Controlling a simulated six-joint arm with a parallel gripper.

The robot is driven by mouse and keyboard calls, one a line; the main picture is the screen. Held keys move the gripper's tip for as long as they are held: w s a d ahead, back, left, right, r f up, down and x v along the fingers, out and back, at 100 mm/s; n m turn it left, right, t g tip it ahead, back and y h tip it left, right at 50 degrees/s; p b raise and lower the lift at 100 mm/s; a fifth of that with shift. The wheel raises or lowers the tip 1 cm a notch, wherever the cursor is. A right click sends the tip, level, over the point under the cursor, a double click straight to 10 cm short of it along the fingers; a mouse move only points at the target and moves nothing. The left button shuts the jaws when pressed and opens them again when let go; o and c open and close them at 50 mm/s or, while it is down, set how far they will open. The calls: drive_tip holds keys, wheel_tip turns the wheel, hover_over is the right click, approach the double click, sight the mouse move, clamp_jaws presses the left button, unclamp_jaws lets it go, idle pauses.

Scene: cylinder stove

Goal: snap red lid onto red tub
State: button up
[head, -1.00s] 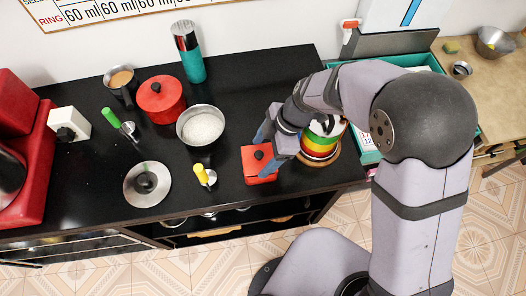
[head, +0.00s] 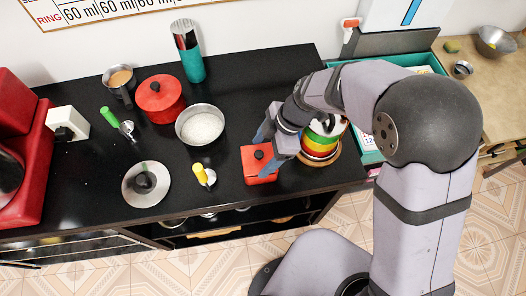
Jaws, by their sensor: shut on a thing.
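A square red tub (head: 262,179) sits near the front edge of the black counter. The fingertips and the far right part of the lid are partly hidden by the gripper itself.
A rainbow-striped stack (head: 320,143) stands close to the right of my gripper. A pan of white grains (head: 200,126), a round red pot (head: 160,100) and a yellow-handled tool (head: 200,172) stand to the left. Bare counter lies behind the tub.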

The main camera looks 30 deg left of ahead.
drive_tip(key=o, duration=1.3)
drive_tip(key=shift+r, duration=0.15)
drive_tip(key=shift+r+p, duration=1.8)
drive_tip(key=shift+r, duration=1.6)
clamp_jaws()
drive_tip(key=shift+f+b, duration=2)
drive_tip(key=shift+b, duration=0.05)
